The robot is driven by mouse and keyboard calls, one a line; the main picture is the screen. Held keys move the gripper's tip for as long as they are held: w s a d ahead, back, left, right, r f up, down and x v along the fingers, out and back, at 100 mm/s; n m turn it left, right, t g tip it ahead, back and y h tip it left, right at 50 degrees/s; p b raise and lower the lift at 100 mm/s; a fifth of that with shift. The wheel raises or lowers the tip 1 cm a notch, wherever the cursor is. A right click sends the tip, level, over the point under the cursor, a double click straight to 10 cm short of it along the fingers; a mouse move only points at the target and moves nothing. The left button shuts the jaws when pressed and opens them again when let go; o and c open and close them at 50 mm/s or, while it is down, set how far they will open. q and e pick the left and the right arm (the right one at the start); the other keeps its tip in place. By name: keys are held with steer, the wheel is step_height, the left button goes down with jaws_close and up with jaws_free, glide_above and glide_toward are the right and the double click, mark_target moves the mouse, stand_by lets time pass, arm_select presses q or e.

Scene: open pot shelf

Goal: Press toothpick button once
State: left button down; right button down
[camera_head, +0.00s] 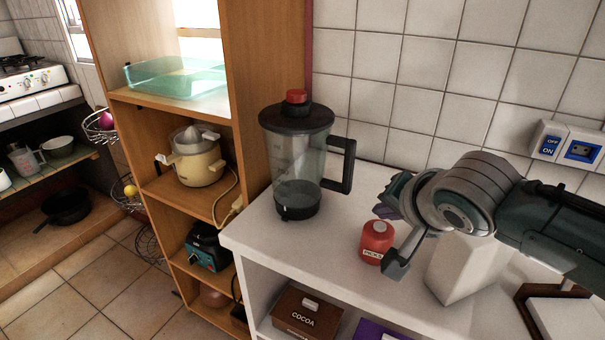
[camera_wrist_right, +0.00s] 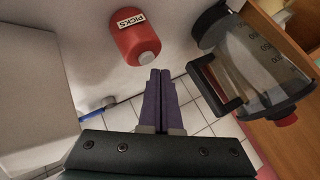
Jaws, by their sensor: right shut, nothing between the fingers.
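The toothpick dispenser is a small red jar (camera_head: 376,243) labelled PICKS, with a pale round button on top. It stands upright on the white counter (camera_head: 262,232), right of the blender. In the right wrist view the red jar (camera_wrist_right: 130,38) is at the top, with its pale button (camera_wrist_right: 146,60) facing the fingers. My right gripper (camera_head: 383,211) has purple fingers and is just above and beside the jar, partly hidden by its own wrist. In the wrist view its fingers (camera_wrist_right: 160,76) are together and empty, apart from the button in the picture. My left gripper is not in view.
A blender (camera_head: 297,160) with a black handle stands left of the jar. A white block (camera_head: 462,268) stands right of it, under my arm. A cocoa box (camera_head: 306,312) is on the shelf below. A wooden shelf (camera_head: 250,80) stands left.

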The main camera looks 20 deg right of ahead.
steer(key=shift+f, duration=0.1)
steer(key=shift+f, duration=0.35)
steer(key=shift+f+b, duration=0.15)
steer(key=shift+b, duration=0.15)
stand_by(0.4)
steer(key=shift+f, duration=0.3)
steer(key=shift+r, duration=0.15)
stand_by(0.4)
steer(key=shift+r+p, duration=0.6)
steer(key=shift+p, duration=0.05)
steer(key=shift+r, duration=0.1)
